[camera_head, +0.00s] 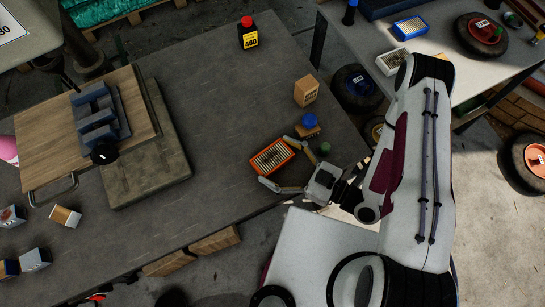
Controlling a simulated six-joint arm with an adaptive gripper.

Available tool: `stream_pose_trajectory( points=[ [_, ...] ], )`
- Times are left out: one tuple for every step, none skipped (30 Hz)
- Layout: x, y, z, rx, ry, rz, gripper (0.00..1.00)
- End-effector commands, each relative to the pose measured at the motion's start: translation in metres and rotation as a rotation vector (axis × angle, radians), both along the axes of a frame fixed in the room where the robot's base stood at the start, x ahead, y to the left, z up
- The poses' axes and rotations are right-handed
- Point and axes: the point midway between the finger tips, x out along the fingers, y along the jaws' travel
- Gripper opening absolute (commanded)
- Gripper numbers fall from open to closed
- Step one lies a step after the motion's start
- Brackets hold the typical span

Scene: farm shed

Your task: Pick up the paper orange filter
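The orange paper filter (272,156) is a small block with an orange frame and pale pleats. It lies on the dark grey table (220,100) near its right side. My gripper (282,165) reaches in from the right, with its two fingers spread on either side of the filter. One finger lies at the filter's upper right and the other at its lower left. The gripper looks open. I cannot tell whether the fingers touch the filter or how high they are above the table.
A wooden board (50,140) with a blue vise (97,115) is on the left. The table's middle is clear.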

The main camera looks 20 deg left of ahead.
Motion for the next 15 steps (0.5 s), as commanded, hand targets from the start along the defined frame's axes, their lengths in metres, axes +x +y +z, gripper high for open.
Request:
stream_pose_trajectory(
  points=[
    [0.0000,0.0000,-0.0002,-0.001,0.000,0.000,0.62],
    [0.0000,0.0000,-0.0001,0.000,0.000,0.000,0.62],
    [0.0000,0.0000,-0.0001,0.000,0.000,0.000,0.62],
    [0.0000,0.0000,-0.0001,0.000,0.000,0.000,0.62],
    [0.0000,0.0000,-0.0002,0.000,0.000,0.000,0.62],
    [0.0000,0.0000,-0.0002,0.000,0.000,0.000,0.62],
    [0.0000,0.0000,-0.0001,0.000,0.000,0.000,0.62],
    [-0.0001,0.0000,-0.0001,-0.001,0.000,0.000,0.62],
    [0.0000,0.0000,0.0002,-0.001,0.000,0.000,0.62],
    [0.0000,0.0000,0.0005,-0.001,0.000,0.000,0.62],
    [0.0001,0.0000,0.0009,0.000,0.000,0.000,0.62],
    [0.0001,0.0001,0.0018,0.000,0.000,0.000,0.62],
    [0.0002,0.0000,0.0026,0.000,0.000,0.000,0.62],
    [0.0002,0.0000,0.0037,0.000,0.000,0.000,0.62],
    [0.0002,0.0000,0.0053,0.000,0.000,0.000,0.62]
  ],
)
